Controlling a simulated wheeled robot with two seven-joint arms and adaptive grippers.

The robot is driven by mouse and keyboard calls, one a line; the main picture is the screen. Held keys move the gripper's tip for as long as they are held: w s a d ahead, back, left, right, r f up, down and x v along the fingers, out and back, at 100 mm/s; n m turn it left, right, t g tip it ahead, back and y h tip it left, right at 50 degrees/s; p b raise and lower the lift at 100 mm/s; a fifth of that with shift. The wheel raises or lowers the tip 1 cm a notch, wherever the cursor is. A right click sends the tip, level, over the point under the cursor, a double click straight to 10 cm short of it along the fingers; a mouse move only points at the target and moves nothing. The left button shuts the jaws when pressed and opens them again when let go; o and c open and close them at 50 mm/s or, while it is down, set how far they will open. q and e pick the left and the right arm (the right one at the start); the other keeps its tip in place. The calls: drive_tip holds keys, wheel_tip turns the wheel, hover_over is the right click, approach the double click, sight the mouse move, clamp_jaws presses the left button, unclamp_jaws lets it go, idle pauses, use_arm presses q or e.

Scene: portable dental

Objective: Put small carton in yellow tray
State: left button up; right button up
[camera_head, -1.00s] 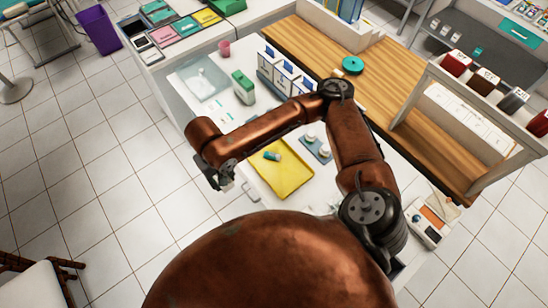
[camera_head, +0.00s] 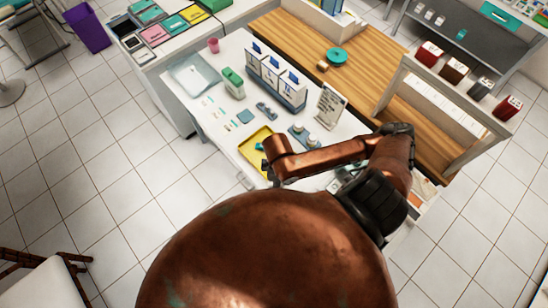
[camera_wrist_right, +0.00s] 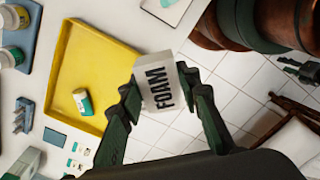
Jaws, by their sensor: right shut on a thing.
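In the right wrist view, my right gripper (camera_wrist_right: 160,88) is shut on a small white carton-like item lettered FOAM (camera_wrist_right: 158,72). It is held at the side of the yellow tray (camera_wrist_right: 98,38), overlapping the tray's edge in this view; its height cannot be told. A small white and teal container (camera_wrist_right: 82,102) lies inside the tray. In the head view, the yellow tray (camera_head: 252,137) is partly hidden by my right arm. The right gripper and held item are hidden there. My left gripper is not in view.
White jars on a blue mat (camera_wrist_right: 16,45) stand beside the tray. A green and white box (camera_head: 233,83), a row of white boxes (camera_head: 275,80) and a sign stand (camera_head: 330,106) are on the white table (camera_head: 205,98). The table's near edge drops to tiled floor.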

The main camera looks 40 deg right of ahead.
drive_tip(key=w+d+f, duration=0.4)
drive_tip(key=w+d+f+b, duration=0.1)
drive_tip(key=w+d+f, duration=0.3)
drive_tip(key=w+f, duration=0.1)
drive_tip(key=shift+w+d, duration=0.15)
drive_tip(key=shift+d, duration=0.2)
drive_tip(key=shift+w+d+f, duration=0.1)
drive_tip(key=shift+f, duration=0.05)
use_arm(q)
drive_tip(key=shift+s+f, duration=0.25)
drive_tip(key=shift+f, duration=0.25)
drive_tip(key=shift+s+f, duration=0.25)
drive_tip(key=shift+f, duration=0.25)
use_arm(e)
drive_tip(key=shift+w+d+f, duration=0.1)
drive_tip(key=shift+d+f, duration=0.05)
drive_tip(key=shift+f, duration=1.65)
drive_tip(key=shift+f, duration=0.1)
drive_tip(key=o, duration=1)
drive_tip(key=shift+c, duration=0.2)
